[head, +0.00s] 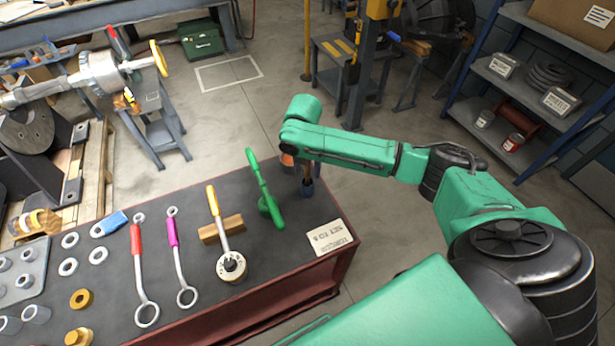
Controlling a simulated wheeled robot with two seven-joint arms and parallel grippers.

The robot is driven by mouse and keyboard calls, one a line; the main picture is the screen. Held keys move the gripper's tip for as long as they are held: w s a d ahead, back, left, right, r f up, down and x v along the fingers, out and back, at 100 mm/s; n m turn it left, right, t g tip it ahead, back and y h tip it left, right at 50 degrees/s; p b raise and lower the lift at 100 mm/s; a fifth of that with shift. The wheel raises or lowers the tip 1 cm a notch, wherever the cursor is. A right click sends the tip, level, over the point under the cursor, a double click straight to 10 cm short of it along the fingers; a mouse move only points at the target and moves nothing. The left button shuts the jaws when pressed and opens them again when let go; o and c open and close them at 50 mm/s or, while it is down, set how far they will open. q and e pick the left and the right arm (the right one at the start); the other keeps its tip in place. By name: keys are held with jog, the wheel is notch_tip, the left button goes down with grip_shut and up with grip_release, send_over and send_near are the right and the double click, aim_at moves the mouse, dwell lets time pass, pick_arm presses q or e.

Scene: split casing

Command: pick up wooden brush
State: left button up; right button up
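My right arm reaches in from the right, and its wrist hangs over the table's far right corner. My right gripper (302,162) is small and dark below the wrist, partly hidden by it. A brown, handle-like piece (307,172), which may be the wooden brush, stands upright at the gripper, in or just above a small blue-grey cup (306,188). I cannot tell whether the fingers are closed on it. My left gripper is not in view.
A yellow-handled tool (214,203) rests on a wooden block (208,234). A paper label (329,238) lies at the right edge. Wrenches and rings fill the left side.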

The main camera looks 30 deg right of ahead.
grip_shut()
jog(key=shift+r, duration=0.1)
notch_tip(320, 180, up, 14)
jog(key=shift+w+f+b, duration=0.1)
jog(key=shift+f+b, duration=0.1)
jog(key=shift+b, duration=1.05)
notch_tip(320, 180, up, 6)
jog(key=p, duration=0.1)
jog(key=shift+r, duration=0.15)
